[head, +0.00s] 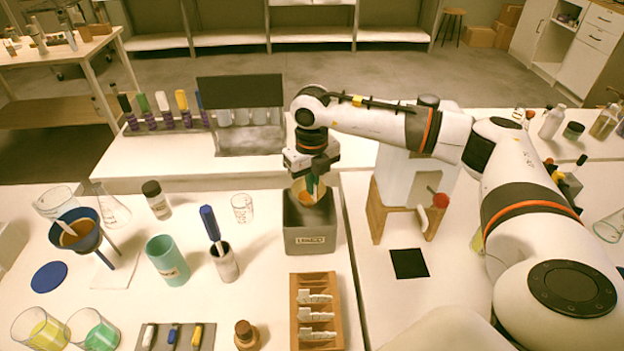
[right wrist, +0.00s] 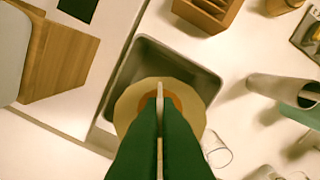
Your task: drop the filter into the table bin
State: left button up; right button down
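The filter, a tan paper round with an orange-brown stained middle, shows in the right wrist view (right wrist: 128,106) and at the bin's mouth in the head view (head: 297,188). My right gripper (head: 312,188) points down with its green fingers closed on the filter, whose thin pinched edge stands between the fingertips (right wrist: 160,98). The table bin, a grey open box with a label (head: 309,241), is directly below. In the right wrist view the filter overlaps the bin's opening (right wrist: 150,62) near one side. How deep it hangs is hard to tell. My left gripper is not in view.
A wooden rack with white pieces (head: 317,312) stands in front of the bin. A beaker with a blue-handled tool (head: 223,262) and a teal cup (head: 167,261) stand left. A blue funnel (head: 78,232) is farther left. A wooden stand (head: 378,214) is close right.

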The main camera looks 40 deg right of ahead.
aim_at(312, 203)
jog(key=shift+f+b, duration=2.3)
jog(key=shift+f, duration=1.15)
jog(key=c, duration=1.6)
grip_release()
jog(key=shift+r, duration=0.15)
notch_tip(312, 203, up, 12)
jog(key=shift+f+b, duration=0.1)
jog(key=shift+b, duration=0.4)
